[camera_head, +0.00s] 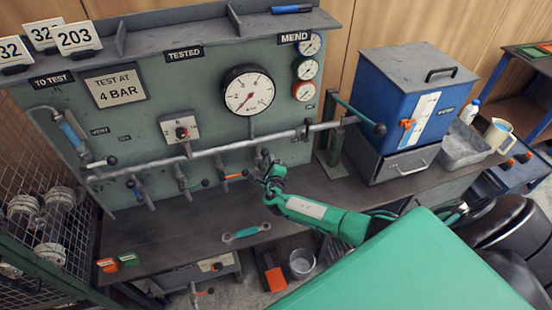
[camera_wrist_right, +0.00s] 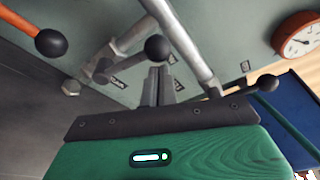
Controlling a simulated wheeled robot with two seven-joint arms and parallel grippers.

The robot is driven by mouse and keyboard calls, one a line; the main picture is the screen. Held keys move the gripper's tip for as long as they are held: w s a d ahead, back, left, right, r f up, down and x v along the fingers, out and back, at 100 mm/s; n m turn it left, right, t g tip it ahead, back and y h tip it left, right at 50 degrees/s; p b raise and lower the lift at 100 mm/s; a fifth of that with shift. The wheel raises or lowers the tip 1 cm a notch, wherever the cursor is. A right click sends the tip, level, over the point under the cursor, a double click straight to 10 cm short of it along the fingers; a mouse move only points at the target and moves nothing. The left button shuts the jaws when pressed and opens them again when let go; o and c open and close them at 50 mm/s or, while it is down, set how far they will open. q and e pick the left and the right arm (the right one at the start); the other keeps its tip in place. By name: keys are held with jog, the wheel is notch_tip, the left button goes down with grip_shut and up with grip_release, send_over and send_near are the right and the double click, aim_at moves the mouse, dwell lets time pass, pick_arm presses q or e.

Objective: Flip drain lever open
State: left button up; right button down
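A short lever with a black ball knob (camera_wrist_right: 157,48) juts from the pipework in the right wrist view, with a small label beside it too blurred to read surely. My right gripper (camera_wrist_right: 158,72) has its two grey fingers close together, with no object visible between them. Their tips are right at the underside of the knob; I cannot tell whether they touch it. In the head view my right gripper (camera_head: 268,168) is at the right end of the row of levers under the long pipe and hides this lever. My left gripper is not in view.
An orange-handled lever (camera_wrist_right: 30,35) is close by on the left in the wrist view, and another black-knobbed lever (camera_wrist_right: 265,83) is on the right. The long grey pipe (camera_head: 215,150) runs above. A blue tank (camera_head: 405,105) stands right on the bench.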

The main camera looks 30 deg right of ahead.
jog(key=shift+w+a+r+p, duration=0.2)
jog(key=shift+a+p, duration=0.1)
jog(key=shift+a, duration=0.3)
dwell(0.4)
